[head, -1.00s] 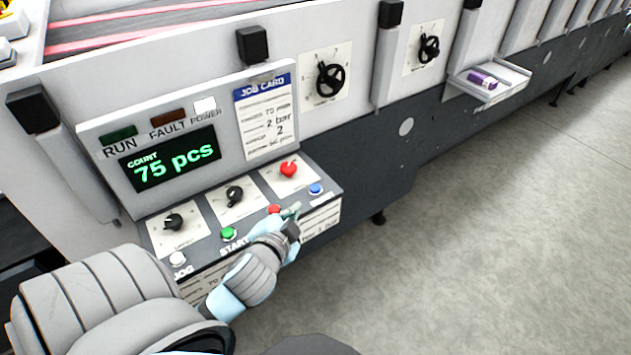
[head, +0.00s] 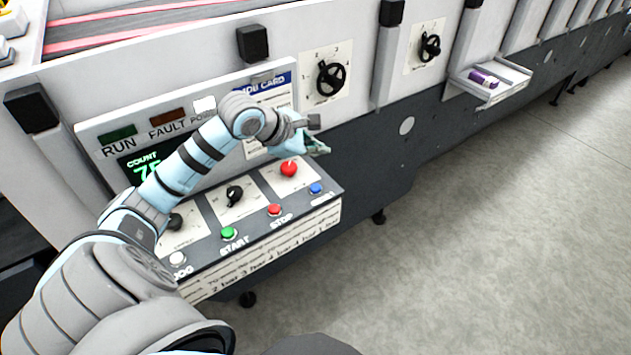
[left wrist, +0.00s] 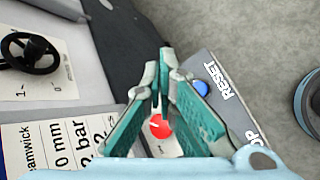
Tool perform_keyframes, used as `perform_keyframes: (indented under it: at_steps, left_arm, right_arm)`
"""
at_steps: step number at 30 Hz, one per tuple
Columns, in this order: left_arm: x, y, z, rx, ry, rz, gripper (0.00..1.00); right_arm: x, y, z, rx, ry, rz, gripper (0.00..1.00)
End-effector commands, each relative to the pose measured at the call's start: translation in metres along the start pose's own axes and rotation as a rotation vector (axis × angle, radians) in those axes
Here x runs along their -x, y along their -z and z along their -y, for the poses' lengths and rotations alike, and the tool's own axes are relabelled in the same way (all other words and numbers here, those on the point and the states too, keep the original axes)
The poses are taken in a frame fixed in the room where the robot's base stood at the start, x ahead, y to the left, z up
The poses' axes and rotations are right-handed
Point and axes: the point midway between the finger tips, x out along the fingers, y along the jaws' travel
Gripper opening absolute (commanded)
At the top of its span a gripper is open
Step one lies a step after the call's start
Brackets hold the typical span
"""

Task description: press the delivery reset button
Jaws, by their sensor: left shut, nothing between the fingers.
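The blue reset button (head: 316,188) sits at the right end of the button row on the sloped control panel (head: 255,225). It also shows in the left wrist view (left wrist: 201,88), beside the word RESET and to the right of the fingers. My left gripper (head: 321,148) is shut and empty, held above the panel's right end and apart from the button. In the left wrist view its green-padded fingers (left wrist: 166,62) meet at the tips and partly cover a red knob (left wrist: 159,126). My right gripper is not in view.
The red stop button (head: 274,210), green start button (head: 227,233) and white jog button (head: 177,258) line the panel's front. The red knob also shows in the head view (head: 288,168). A job card and display stand behind, partly hidden by my arm. A small tray (head: 508,88) is farther right.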

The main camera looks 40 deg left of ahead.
Motion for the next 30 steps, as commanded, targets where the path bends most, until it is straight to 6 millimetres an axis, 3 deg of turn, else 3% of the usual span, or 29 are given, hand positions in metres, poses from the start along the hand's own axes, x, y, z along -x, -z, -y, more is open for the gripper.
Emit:
perform_keyframes:
  at_steps: [14,30]
  left_arm:
    - [-0.007,0.004,0.006,0.001,0.003,0.002,0.0]
    - [-0.059,0.042,0.044,0.001,0.003,0.002,0.0]
  right_arm:
    - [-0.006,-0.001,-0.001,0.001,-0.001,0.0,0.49]
    - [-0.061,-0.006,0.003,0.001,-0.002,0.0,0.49]
